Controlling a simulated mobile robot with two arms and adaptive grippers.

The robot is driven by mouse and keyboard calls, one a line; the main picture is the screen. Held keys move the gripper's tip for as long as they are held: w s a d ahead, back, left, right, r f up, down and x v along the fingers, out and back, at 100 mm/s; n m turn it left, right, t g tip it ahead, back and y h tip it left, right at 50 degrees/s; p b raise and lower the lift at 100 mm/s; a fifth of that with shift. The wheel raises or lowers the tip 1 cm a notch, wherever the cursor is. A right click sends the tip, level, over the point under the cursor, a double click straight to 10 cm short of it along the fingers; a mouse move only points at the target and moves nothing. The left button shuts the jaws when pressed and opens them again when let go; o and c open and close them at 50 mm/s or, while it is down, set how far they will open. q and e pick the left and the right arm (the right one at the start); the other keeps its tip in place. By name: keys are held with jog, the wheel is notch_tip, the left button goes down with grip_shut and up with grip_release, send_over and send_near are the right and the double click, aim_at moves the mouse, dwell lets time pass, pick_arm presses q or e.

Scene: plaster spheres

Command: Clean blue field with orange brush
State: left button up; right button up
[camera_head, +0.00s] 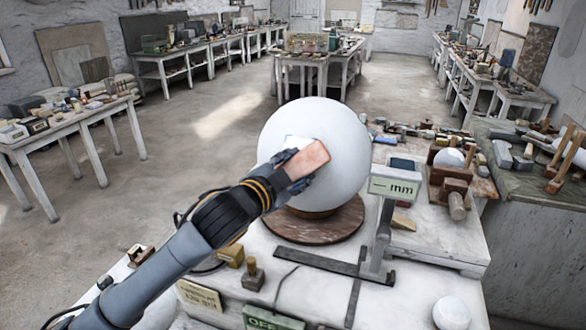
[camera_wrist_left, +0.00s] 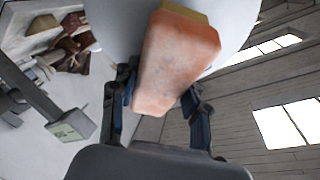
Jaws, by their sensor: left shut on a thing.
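My left gripper (camera_head: 298,170) is shut on an orange-pink block (camera_head: 310,158), which I take for the orange brush. The left wrist view shows the block (camera_wrist_left: 178,55) between the two dark fingers (camera_wrist_left: 160,98), with a yellowish layer (camera_wrist_left: 187,12) at its far end. The block is in front of a large white sphere (camera_head: 335,130), on its left side. Whether it touches the sphere I cannot tell. The sphere sits on a round brown base (camera_head: 315,222). I see no clearly blue field on the visible side of the sphere. My right gripper is not in view.
A gauge marked "mm" (camera_head: 393,187) stands on a dark metal foot right of the sphere. A small white ball (camera_head: 451,313) lies at the front right. Stamps (camera_head: 253,273) and signs stand at the front. Tools and blocks crowd the right bench (camera_head: 540,160).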

aim_at(308, 160)
pick_arm(q)
jog(key=shift+w+d+r, duration=0.1)
jog(key=shift+d+r, duration=0.45)
jog(key=shift+d, duration=0.2)
jog(key=shift+w+d+r, duration=0.1)
jog(key=shift+d+r, duration=0.4)
jog(key=shift+d, duration=0.2)
jog(key=shift+s+a+f, duration=0.2)
jog(key=shift+s+a, duration=0.2)
jog(key=shift+a, duration=0.2)
jog(key=shift+s+a+f, duration=0.15)
jog(key=shift+s+a, duration=0.25)
jog(key=shift+a, duration=0.15)
